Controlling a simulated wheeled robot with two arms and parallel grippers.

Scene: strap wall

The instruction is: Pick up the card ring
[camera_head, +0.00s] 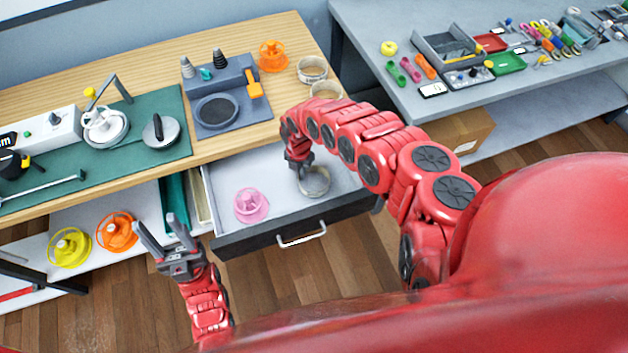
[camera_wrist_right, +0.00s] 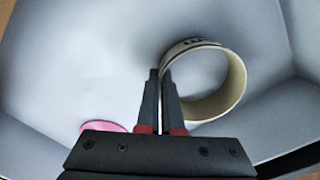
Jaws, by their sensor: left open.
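The card ring (camera_head: 316,182) is a short, wide, pale hoop inside the open drawer. It also shows in the right wrist view (camera_wrist_right: 236,82), with dark marks on its rim. My right gripper (camera_head: 301,167) reaches down into the drawer at the ring's left side. In the right wrist view its two fingers (camera_wrist_right: 159,72) are close together, with the ring's near wall between them. Whether the ring is clear of the drawer floor I cannot tell. My left gripper (camera_head: 154,222) is open and empty, left of the drawer front.
A pink spool (camera_head: 251,206) lies in the drawer (camera_head: 280,242), left of the ring. Two similar hoops (camera_head: 312,69) stand on the wooden bench's right end. Orange (camera_head: 117,232) and yellow (camera_head: 69,248) spools sit on the lower shelf. A grey table (camera_head: 400,112) stands at right.

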